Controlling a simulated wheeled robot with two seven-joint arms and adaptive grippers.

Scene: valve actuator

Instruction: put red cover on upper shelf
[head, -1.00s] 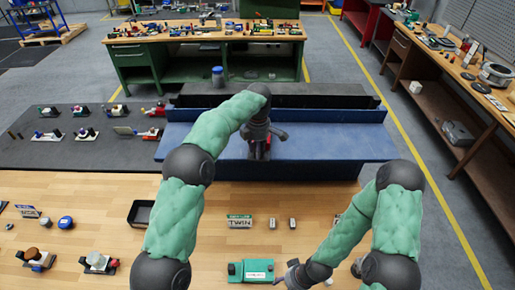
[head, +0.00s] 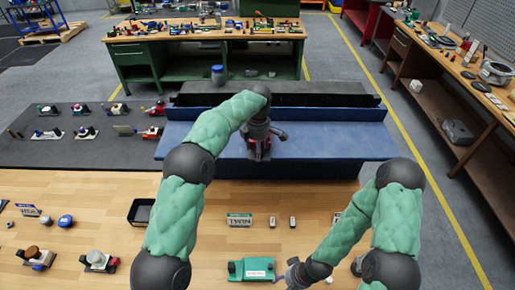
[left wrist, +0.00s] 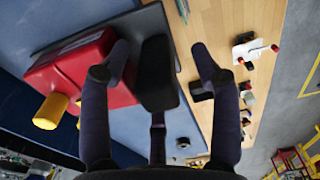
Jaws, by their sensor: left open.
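The red cover (left wrist: 75,75), with a yellow cylinder (left wrist: 50,110) on its end, is at the left of the left wrist view, over a blue surface. In the head view only a small red patch of it (head: 265,144) shows at my left gripper (head: 262,150). My left gripper (left wrist: 160,55) is open. Its left finger overlaps the red cover in the wrist view; I cannot tell whether they touch. The upper shelf may be the black raised ledge (head: 330,101) behind the blue bench (head: 330,145). My right gripper (head: 290,276) is beside the green actuator (head: 250,269); its jaws are unclear.
The wooden table (head: 110,205) in front holds a black tray (head: 141,212), a small sign (head: 239,220) and several small parts. A dark mat (head: 60,155) with several parts lies at the left. The blue bench top is clear to the right of my left gripper.

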